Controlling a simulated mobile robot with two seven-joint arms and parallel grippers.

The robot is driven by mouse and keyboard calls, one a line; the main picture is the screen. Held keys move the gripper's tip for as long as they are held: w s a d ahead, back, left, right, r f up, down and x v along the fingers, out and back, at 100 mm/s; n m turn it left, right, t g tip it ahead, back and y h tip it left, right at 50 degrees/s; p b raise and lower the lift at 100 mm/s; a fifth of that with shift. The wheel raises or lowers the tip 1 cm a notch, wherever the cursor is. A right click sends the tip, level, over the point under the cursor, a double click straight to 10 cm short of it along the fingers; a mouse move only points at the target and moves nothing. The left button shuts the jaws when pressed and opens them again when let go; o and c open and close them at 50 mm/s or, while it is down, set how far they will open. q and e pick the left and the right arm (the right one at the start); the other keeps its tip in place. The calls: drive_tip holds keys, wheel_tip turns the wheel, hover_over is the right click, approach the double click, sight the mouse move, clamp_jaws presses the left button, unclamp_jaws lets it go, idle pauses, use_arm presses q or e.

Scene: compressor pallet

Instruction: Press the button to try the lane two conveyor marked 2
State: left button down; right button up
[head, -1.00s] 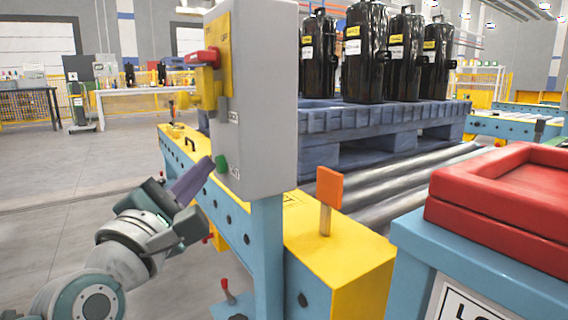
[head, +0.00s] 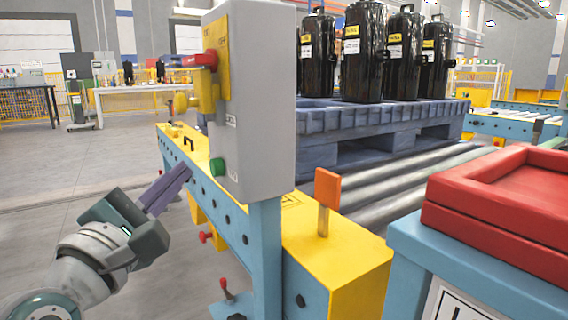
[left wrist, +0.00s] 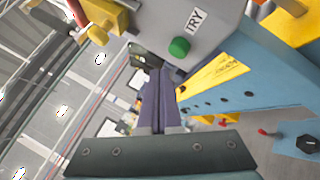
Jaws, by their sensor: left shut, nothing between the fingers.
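The green button (head: 217,167) sits low on the face of a grey control box (head: 262,110) on a blue post. In the left wrist view the green button (left wrist: 179,47) is beside a label reading TRY (left wrist: 193,20). My left gripper (head: 185,172) is shut and empty, its purple fingers pointing toward the box, left of the button and apart from it. In the left wrist view the fingertips (left wrist: 160,72) are below and left of the button. The conveyor rollers (head: 400,186) show behind the box. I cannot make out a 2. My right gripper is not in view.
A yellow switch with a red handle (head: 208,59) projects from the box above the button. An orange flag (head: 327,188) stands on the yellow conveyor side. A blue pallet (head: 370,120) carries several black compressors. A red tray (head: 440,205) is at right. The floor at left is clear.

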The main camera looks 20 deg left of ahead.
use_arm(q)
drive_tip(key=s+a, duration=0.2)
drive_tip(key=shift+s+a, duration=0.15)
drive_tip(key=shift+s, duration=0.2)
idle(0.4)
drive_tip(key=s+d+r+m+g+h+p, duration=0.35)
drive_tip(key=d+r+m+p, duration=0.35)
drive_tip(key=p, duration=0.6)
drive_tip(key=s+d+r+m+g+h+p, duration=0.2)
drive_tip(key=s+d+r+m+g+p, duration=0.25)
drive_tip(key=r+m+p, duration=0.65)
drive_tip(key=s+a+r+m+g+y+p, duration=0.1)
drive_tip(key=s+r+m+g+y+p, duration=0.55)
drive_tip(key=s+r+p, duration=1.65)
drive_tip(key=w+r+m+g+h+p, duration=0.1)
drive_tip(key=w+r+p, duration=0.2)
drive_tip(key=r+p, duration=1.2)
drive_tip(key=w+r+m+g+h+p, duration=0.1)
drive_tip(key=w+r+p, duration=0.2)
drive_tip(key=r+p, duration=1.3)
drive_tip(key=p, duration=0.9)
drive_tip(key=shift+w+r+m+h, duration=0.15)
drive_tip(key=shift+m+h, duration=0.15)
drive_tip(key=shift+m, duration=0.05)
